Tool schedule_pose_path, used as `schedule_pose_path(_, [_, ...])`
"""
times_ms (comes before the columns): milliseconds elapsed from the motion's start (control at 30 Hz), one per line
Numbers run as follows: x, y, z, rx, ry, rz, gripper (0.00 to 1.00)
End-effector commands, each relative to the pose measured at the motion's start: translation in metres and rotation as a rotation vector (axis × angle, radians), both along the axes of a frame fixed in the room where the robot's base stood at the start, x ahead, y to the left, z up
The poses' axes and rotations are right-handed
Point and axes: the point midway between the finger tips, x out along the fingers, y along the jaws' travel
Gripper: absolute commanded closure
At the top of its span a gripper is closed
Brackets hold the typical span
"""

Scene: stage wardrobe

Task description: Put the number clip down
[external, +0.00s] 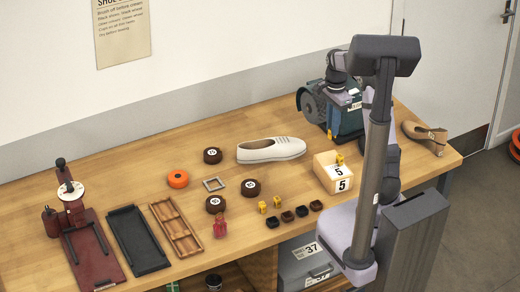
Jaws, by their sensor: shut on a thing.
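My gripper (350,88) is shut in front of the teal machine at the back right, well above the table. It holds the number clip (353,92), of which only a small yellowish bit shows; the fingers are small and partly hidden by my arm. One more yellow piece (340,159) is at the open wooden box (325,178) marked 5, and another (329,134) is low by the machine.
A teal machine (346,120) with a wheel stands behind the box. A white shoe (270,150), dark round tins (250,187), an orange tin (178,179) and small dark pieces (287,216) lie mid-table. Trays (138,240) and a red stand (90,250) are left. Bare wood lies at the back left.

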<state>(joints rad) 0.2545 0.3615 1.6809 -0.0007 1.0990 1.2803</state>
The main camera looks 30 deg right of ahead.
Motion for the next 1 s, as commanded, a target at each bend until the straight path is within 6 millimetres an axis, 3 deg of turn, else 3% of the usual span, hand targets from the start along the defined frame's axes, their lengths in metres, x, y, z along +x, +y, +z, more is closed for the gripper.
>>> schedule_pose_path(267, [0.000,0.000,-0.003,0.001,0.002,-0.040,1.00])
schedule_pose_path(700, [-0.001,0.000,-0.058,0.001,0.004,-0.037,1.00])
schedule_pose_path(1000, [-0.001,0.000,-0.069,0.001,0.004,-0.036,1.00])
